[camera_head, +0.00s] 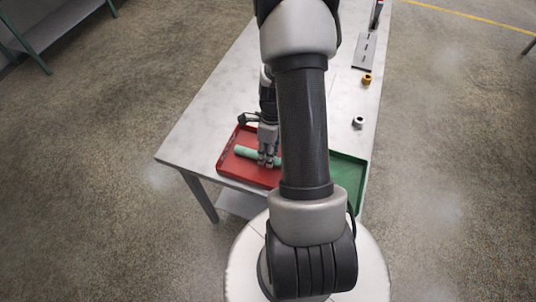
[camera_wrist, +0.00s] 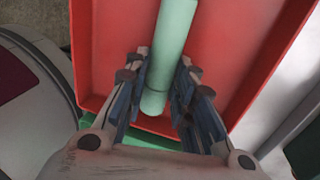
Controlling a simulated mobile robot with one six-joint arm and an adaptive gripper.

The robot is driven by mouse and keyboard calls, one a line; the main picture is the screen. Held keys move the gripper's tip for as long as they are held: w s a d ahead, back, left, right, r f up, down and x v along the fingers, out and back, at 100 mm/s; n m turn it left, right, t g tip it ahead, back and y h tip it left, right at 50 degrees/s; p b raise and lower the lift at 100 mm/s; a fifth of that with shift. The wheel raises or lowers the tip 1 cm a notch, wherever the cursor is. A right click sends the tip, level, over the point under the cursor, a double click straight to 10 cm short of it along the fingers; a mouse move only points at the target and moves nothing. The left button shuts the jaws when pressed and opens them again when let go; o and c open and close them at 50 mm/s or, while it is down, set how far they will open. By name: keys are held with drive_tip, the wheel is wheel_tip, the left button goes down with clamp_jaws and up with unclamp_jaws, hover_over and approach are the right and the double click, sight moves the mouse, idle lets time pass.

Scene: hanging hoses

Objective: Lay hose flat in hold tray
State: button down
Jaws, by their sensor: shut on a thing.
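A pale green hose (camera_head: 243,152) lies lengthwise over the floor of the red tray (camera_head: 234,170), at the near end of the table. My gripper (camera_head: 267,163) points down into that tray and is shut on the hose. In the wrist view the hose (camera_wrist: 171,40) runs from the top edge down between the fingers of my gripper (camera_wrist: 163,64), with its lower end showing between them. The red tray (camera_wrist: 110,40) fills the background there. The hose looks about level, but whether it touches the tray floor cannot be told. My arm hides the tray's right side.
A green tray (camera_head: 349,172) stands to the right, partly behind my arm. The table's left part (camera_head: 205,130) is clear.

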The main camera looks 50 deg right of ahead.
drive_tip(key=shift+f, duration=0.15)
drive_tip(key=c, duration=1.3)
unclamp_jaws()
drive_tip(key=shift+c, duration=0.2)
